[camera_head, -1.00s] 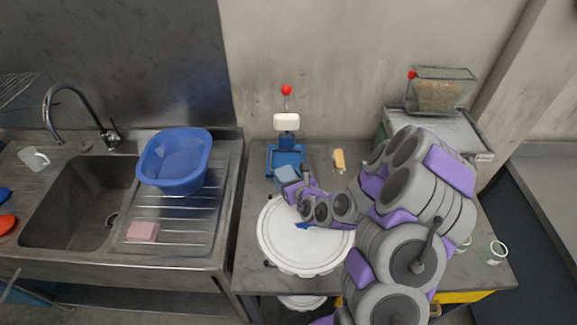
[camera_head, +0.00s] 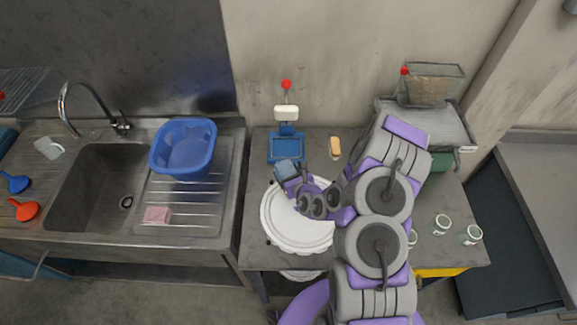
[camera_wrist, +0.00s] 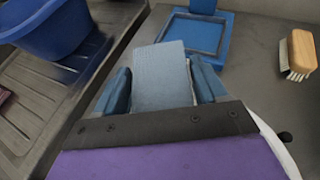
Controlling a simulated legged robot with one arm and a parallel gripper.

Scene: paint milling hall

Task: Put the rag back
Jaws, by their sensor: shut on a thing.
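My gripper (camera_head: 287,176) is over the back left part of a round white lid-like disc (camera_head: 290,240) on the steel table. It is shut on a light blue rag (camera_wrist: 162,75), which sits between its two blue fingers in the wrist view. In the head view the rag (camera_head: 285,168) shows as a small blue-grey patch at the arm's end. Just beyond it is a blue press-like stand (camera_head: 286,148) with a white block and a red knob. The rag's underside is hidden.
A blue basin (camera_head: 184,148) stands on the drainboard left, near a pink sponge (camera_head: 156,215) and the sink (camera_head: 95,190). A wooden brush (camera_head: 335,147) lies right of the stand. White cups (camera_head: 441,224) stand at the right. Bare table lies around the brush.

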